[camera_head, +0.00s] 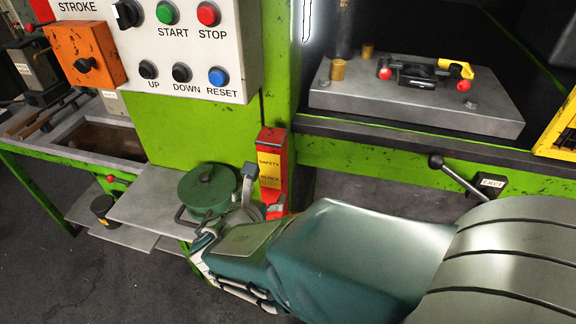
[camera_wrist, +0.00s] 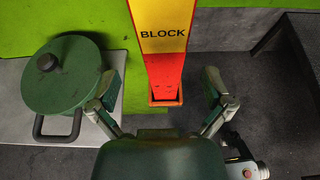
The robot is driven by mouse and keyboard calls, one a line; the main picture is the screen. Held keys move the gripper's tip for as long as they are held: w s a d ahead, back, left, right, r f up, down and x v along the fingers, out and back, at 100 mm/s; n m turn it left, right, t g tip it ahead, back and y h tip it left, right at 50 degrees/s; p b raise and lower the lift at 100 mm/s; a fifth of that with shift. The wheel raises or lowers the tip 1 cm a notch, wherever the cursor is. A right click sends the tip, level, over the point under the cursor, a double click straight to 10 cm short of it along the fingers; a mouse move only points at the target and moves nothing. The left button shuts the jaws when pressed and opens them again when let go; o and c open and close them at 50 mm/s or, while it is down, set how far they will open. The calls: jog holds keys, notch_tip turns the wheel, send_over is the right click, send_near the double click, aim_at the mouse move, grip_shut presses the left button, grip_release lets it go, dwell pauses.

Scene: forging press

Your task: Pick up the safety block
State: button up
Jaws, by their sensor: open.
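The safety block (camera_head: 272,160) is an upright red bar with a yellow label, at the front of the green press frame. In the wrist view the block (camera_wrist: 162,68) runs down the middle, its lower end in a small orange-red holder (camera_wrist: 166,101). My gripper (camera_wrist: 161,90) is open, with one finger on each side of the block and a visible gap on both sides. In the head view my gripper (camera_head: 258,190) is low by the block, and my wrist hides part of the holder and one finger.
A green round lidded pot with a dark handle (camera_head: 208,188) stands on a grey shelf (camera_head: 150,212), close to my left finger. The eject lever (camera_head: 460,177) is to the right. A control panel (camera_head: 185,50) is above. A die plate (camera_head: 420,108) lies in the press.

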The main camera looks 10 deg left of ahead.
aim_at(270, 186)
jog(key=x, duration=0.3)
jog(key=shift+a, duration=0.15)
jog(key=x, duration=0.5)
jog(key=shift+s+d+f, duration=0.1)
jog(key=shift+s+d, duration=0.05)
jog(key=shift+d, duration=0.2)
jog(key=c, duration=1.2)
